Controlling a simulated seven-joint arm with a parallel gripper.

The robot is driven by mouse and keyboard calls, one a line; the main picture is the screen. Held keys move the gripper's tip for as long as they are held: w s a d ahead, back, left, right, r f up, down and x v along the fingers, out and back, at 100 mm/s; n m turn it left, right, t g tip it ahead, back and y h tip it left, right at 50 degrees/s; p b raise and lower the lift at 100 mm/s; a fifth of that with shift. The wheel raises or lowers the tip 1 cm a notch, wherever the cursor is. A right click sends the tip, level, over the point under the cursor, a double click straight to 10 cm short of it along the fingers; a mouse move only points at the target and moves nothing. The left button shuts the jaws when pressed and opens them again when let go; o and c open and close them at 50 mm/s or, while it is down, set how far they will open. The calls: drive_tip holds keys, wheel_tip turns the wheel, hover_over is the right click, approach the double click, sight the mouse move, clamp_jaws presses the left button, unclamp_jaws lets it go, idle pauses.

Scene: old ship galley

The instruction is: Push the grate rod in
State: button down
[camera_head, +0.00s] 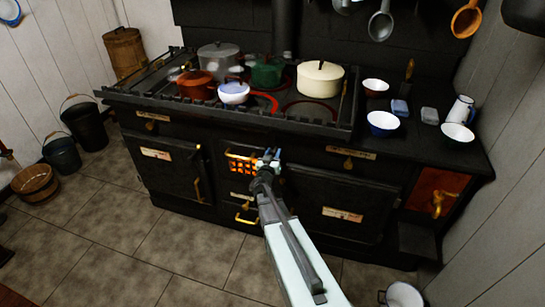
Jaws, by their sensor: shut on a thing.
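The black stove (385,225) fills the back of the room. In the middle of its front is an orange-glowing fire grate (241,163). My gripper (270,156) is at the stove front, just right of the grate's opening. Its pale blue fingers are shut on the grate rod, which is mostly hidden by the fingers and wrist. How far the rod stands out cannot be told. My arm reaches up from the bottom of the picture and covers part of the stove front below the gripper.
Several pots, including a cream pot (320,79) and a red pot (196,84), stand on the stove top. A brass handle (246,217) juts out below the grate. Buckets (62,153) stand at left.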

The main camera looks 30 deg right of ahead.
drive_tip(key=c, duration=0.7)
unclamp_jaws()
drive_tip(key=shift+w+d, duration=0.2)
drive_tip(key=shift+s+a, duration=0.1)
drive_tip(key=v, duration=1.3)
drive_tip(key=shift+s+a, duration=0.2)
drive_tip(key=shift+a, duration=0.05)
